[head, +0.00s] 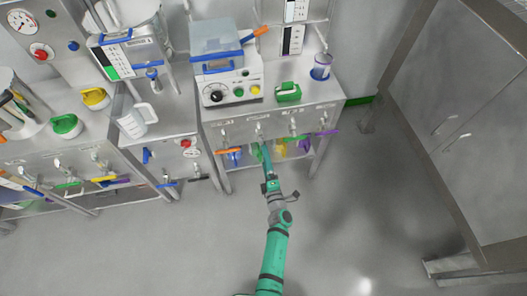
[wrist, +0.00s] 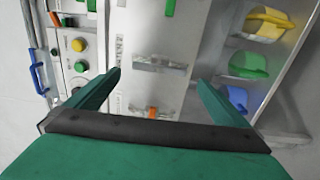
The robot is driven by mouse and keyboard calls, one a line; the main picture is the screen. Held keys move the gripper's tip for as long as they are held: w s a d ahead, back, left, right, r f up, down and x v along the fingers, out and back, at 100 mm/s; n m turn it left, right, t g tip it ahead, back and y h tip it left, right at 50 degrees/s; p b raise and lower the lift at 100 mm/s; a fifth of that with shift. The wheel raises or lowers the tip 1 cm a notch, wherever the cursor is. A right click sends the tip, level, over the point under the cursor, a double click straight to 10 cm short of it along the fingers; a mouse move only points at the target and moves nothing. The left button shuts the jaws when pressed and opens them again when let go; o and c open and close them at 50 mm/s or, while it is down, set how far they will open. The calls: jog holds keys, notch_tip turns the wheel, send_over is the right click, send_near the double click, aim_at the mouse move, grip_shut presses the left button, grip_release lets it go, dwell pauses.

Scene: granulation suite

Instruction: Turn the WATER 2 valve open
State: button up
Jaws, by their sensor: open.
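The WATER 2 valve (wrist: 160,64) shows in the wrist view as a grey metal body with a bar-like handle. A vertical label that seems to read WATER 2 (wrist: 118,48) is beside it on the pale panel. My gripper (wrist: 158,80) is open, with its two green fingers spread either side of the valve's line; I see no contact.
An orange-handled valve (head: 228,151) is to the left; green (head: 297,137) and purple (head: 327,132) handles are to the right. A control box (head: 228,88) stands on the bench (head: 270,115). The floor in front is clear.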

jog(key=shift+v, duration=1.35)
jog(key=shift+a, duration=0.1)
jog(key=s+d+r+m+h, duration=0.1)
jog(key=s+r+m+h, duration=0.3)
jog(key=s, duration=0.7)
jog(key=s+r+m+y, duration=0.1)
jog(key=s+r+m, duration=0.1)
jog(key=s+m, duration=0.65)
jog(key=s+d+r+m+g+h, duration=0.1)
jog(key=s+r+m+g+h, duration=0.1)
jog(key=s+r+m, duration=0.7)
jog(key=s+r, duration=0.7)
jog(key=s, duration=0.3)
jog(key=shift+w+d, duration=0.1)
jog(key=shift+d, duration=0.05)
